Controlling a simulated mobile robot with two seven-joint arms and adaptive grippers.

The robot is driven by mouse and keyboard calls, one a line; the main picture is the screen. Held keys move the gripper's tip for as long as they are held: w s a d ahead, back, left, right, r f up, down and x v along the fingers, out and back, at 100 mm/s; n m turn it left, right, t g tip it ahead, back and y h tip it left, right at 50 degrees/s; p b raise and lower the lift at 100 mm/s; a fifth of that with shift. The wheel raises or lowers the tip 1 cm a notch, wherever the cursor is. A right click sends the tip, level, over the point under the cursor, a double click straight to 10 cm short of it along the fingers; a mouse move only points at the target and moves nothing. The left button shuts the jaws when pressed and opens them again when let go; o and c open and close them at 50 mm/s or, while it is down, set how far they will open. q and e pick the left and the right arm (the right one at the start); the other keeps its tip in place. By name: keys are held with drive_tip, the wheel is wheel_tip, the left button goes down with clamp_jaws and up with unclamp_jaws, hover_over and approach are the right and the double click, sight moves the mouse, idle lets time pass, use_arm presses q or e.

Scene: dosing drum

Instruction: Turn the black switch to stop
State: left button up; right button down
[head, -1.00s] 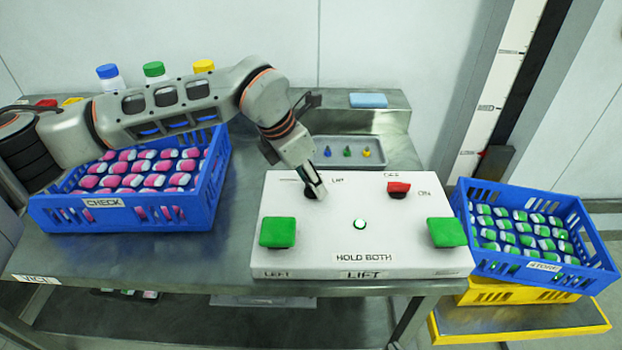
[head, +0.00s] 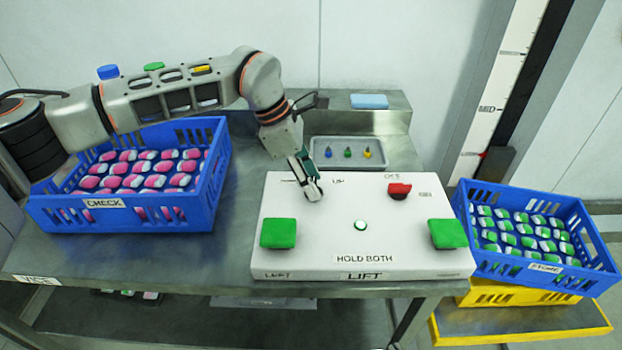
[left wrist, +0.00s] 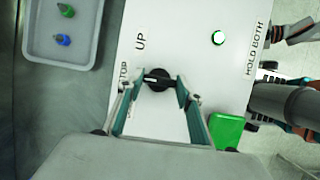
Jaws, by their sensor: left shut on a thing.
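The black switch (left wrist: 158,80) is a round knob on the white LIFT panel (head: 320,225), between the printed words STOP and UP. In the left wrist view a pale mark on the knob lies across the picture, on the side towards STOP. My left gripper (head: 313,194) points down onto the panel's upper left. It also shows in the left wrist view (left wrist: 160,84), its two fingers on either side of the knob and shut on it. In the head view the gripper hides most of the switch.
The panel carries a red switch (head: 399,190), two green buttons (head: 278,233) (head: 447,233) and a lit lamp (head: 361,225). A grey tray (head: 320,160) with small coloured pieces stands behind it. Blue crates stand left (head: 130,220) and right (head: 530,275).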

idle(0.3)
use_arm(q)
drive_tip(key=o, duration=1.1)
drive_tip(key=shift+r, duration=0.15)
drive_tip(key=v, duration=1.1)
drive_tip(key=shift+a+r, duration=0.25)
drive_tip(key=shift+r, duration=0.1)
